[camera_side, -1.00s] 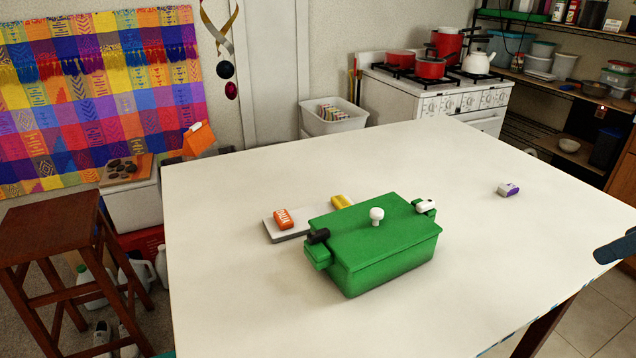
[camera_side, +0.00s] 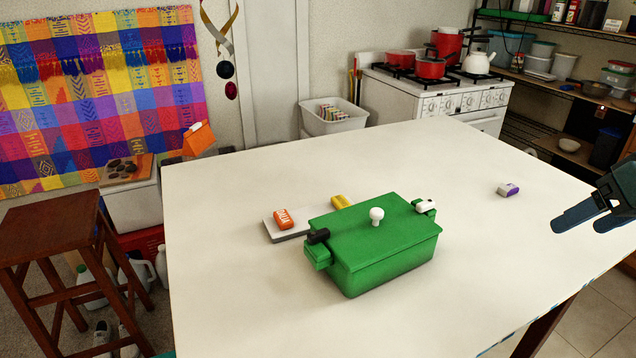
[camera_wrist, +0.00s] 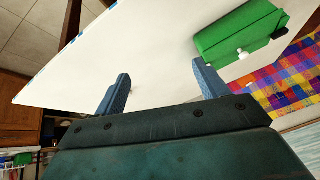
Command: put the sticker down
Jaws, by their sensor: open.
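My gripper (camera_side: 580,222) is at the right edge of the side view, above the table's right side. Its two fingers are apart with nothing between them; the wrist view shows the same empty gap (camera_wrist: 160,80). I cannot pick out a loose sticker. An orange block (camera_side: 284,219) with white lettering lies on a flat grey slab (camera_side: 289,238) left of the green box, far from my gripper. A white and purple block (camera_side: 508,190) lies alone on the table, beyond and left of my gripper.
A lidded green box (camera_side: 385,262) with a white knob (camera_side: 376,215) stands mid-table; it also shows in the wrist view (camera_wrist: 235,35). A black piece (camera_side: 318,236) and a white piece (camera_side: 426,206) sit at its ends. A yellow block (camera_side: 342,202) is behind it. Much of the white table (camera_side: 240,310) is clear.

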